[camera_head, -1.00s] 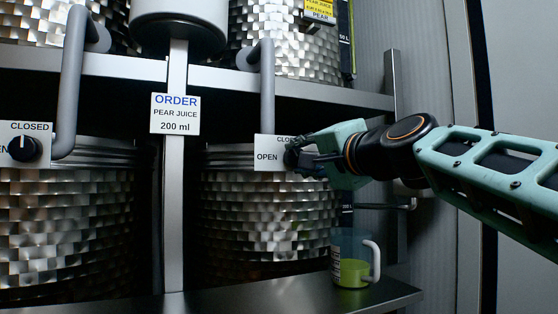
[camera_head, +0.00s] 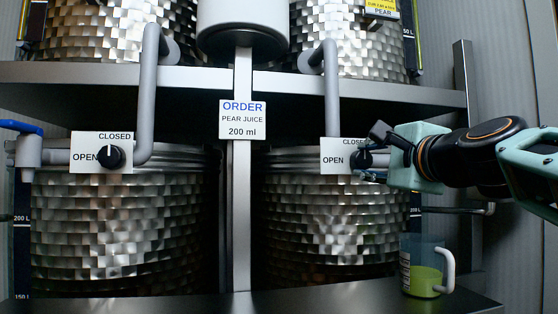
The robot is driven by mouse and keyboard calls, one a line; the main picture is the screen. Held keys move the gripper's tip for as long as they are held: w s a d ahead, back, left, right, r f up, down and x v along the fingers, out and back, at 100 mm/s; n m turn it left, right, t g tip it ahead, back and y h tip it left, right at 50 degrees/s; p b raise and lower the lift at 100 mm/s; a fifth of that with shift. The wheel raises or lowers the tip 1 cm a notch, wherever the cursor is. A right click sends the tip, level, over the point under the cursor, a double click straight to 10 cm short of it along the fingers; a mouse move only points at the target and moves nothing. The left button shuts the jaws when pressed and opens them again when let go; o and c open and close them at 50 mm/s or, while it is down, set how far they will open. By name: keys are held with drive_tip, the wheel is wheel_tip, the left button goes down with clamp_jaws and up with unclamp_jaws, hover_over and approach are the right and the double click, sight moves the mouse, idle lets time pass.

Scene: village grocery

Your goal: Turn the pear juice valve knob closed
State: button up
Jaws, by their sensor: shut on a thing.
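The pear juice valve knob (camera_head: 362,158) is a dark round knob on a white plate (camera_head: 336,157) in front of the right lower steel tank. The plate reads OPEN on its left and CLOSED at its top, the latter partly covered. My gripper (camera_head: 374,154) comes from the right and is shut on the knob, with one finger above and one below. The knob's pointer is too hidden to read. Below stands a clear jug (camera_head: 424,263) with a grey handle, holding green juice in its lower part.
A sign (camera_head: 242,119) on the middle post reads ORDER, PEAR JUICE, 200 ml. A second knob (camera_head: 114,157) sits on a similar plate at the left tank (camera_head: 120,230). Grey pipes and a steel shelf run above. The jug stands near the lower shelf's right end.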

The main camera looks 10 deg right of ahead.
idle(0.3)
drive_tip(key=o, duration=1.2)
drive_tip(key=shift+c, duration=0.2)
drive_tip(key=s, duration=1.2)
drive_tip(key=shift+d+f, duration=0.2)
drive_tip(key=shift+f, duration=0.1)
